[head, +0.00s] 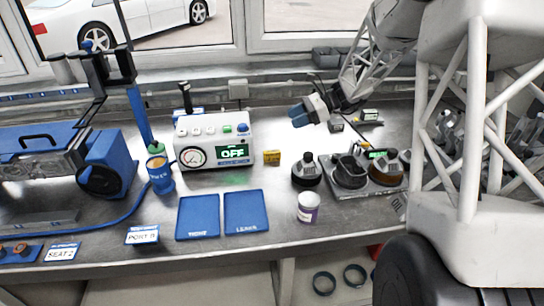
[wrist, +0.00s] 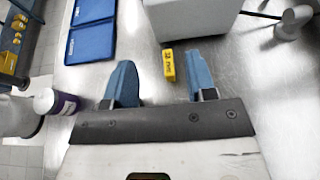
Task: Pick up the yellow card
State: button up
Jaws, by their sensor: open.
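A small yellow card (head: 272,157) with dark print stands on the grey bench, just right of the control box. In the wrist view the yellow card (wrist: 168,65) lies in the gap between my two blue fingers, farther out than their tips. My gripper (head: 298,114) is in the air, above and to the right of the card in the head view. It is open and empty, and in the wrist view my gripper (wrist: 160,73) shows its fingers apart, not touching the card.
The control box (head: 215,140) with an OFF display stands beside the card. Two blue mats (head: 222,214), a white-lidded jar (head: 308,207), a black bottle (head: 306,171) and a tray of containers (head: 340,188) are nearby. Bare bench lies in front of the card.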

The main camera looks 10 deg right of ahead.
send_near(274, 160)
jog(key=shift+w+a+r, duration=0.25)
jog(key=shift+a+r, duration=0.05)
jog(key=shift+a, duration=0.2)
jog(key=shift+w+a+r, duration=0.25)
jog(key=shift+a+r, duration=0.1)
jog(key=shift+a, duration=0.15)
jog(key=shift+a, duration=0.1)
jog(key=shift+x, duration=1.2)
jog(key=shift+a, duration=0.1)
jog(key=shift+x, duration=2.5)
jog(key=shift+f, duration=0.15)
jog(key=shift+c, duration=0.5)
